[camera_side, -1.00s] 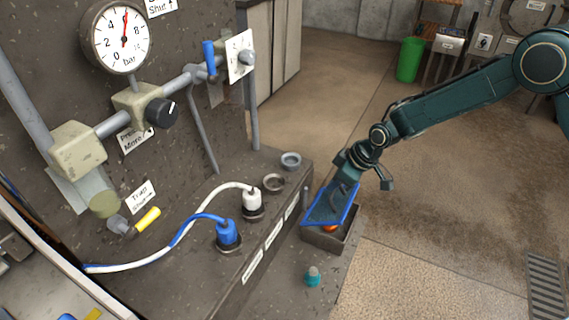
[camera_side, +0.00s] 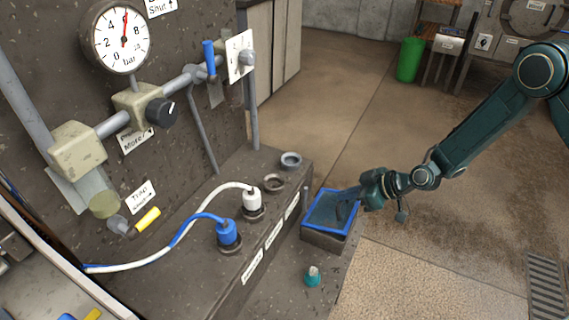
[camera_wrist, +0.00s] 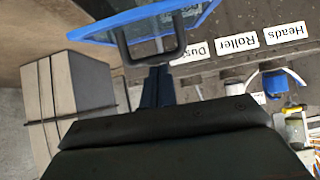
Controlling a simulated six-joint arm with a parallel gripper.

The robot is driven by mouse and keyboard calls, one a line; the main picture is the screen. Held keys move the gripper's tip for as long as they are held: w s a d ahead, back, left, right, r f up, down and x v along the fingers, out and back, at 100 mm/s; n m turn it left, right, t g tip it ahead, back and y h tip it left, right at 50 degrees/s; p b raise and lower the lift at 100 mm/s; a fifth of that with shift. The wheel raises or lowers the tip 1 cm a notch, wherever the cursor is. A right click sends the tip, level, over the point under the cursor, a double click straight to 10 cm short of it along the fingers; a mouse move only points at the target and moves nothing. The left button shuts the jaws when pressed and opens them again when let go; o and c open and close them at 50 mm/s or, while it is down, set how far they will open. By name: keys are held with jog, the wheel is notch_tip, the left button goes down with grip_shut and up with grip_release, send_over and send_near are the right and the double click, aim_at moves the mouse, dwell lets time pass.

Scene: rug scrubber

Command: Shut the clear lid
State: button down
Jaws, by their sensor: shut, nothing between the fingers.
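The clear lid (camera_side: 330,214) has a blue frame and lies low over a small grey box (camera_side: 326,241) at the end of the bench. It looks close to flat, but I cannot tell whether it sits fully on the rim. My gripper (camera_side: 352,203) is shut and empty, reaching in from the right over the lid's right side. In the wrist view, the lid (camera_wrist: 178,22) fills the top with its dark loop handle (camera_wrist: 150,50), and my gripper (camera_wrist: 158,85) is just below the handle. Contact with it is unclear. The box's inside is hidden.
A blue plug (camera_side: 228,235) and a white plug (camera_side: 252,202) with hoses stand left of the box. A teal-capped object (camera_side: 312,277) is in front. A pressure gauge (camera_side: 120,38) is upper left. Open floor lies to the right.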

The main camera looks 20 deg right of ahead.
aim_at(353, 213)
jog(key=shift+s+d+f, duration=0.2)
jog(key=shift+d+f, duration=0.05)
jog(key=shift+f, duration=0.1)
jog(key=shift+s+d+f, duration=0.35)
jog(key=shift+f, duration=0.3)
jog(key=shift+s+d+f, duration=0.3)
jog(key=shift+s+f, duration=0.05)
jog(key=shift+f, duration=0.25)
jog(key=shift+s+f, duration=0.15)
jog(key=shift+r, duration=0.55)
jog(key=r, duration=0.3)
jog(key=shift+w+a+r, duration=0.15)
jog(key=shift+w+r, duration=0.25)
jog(key=s+d+r, duration=0.4)
jog(key=s+d, duration=0.2)
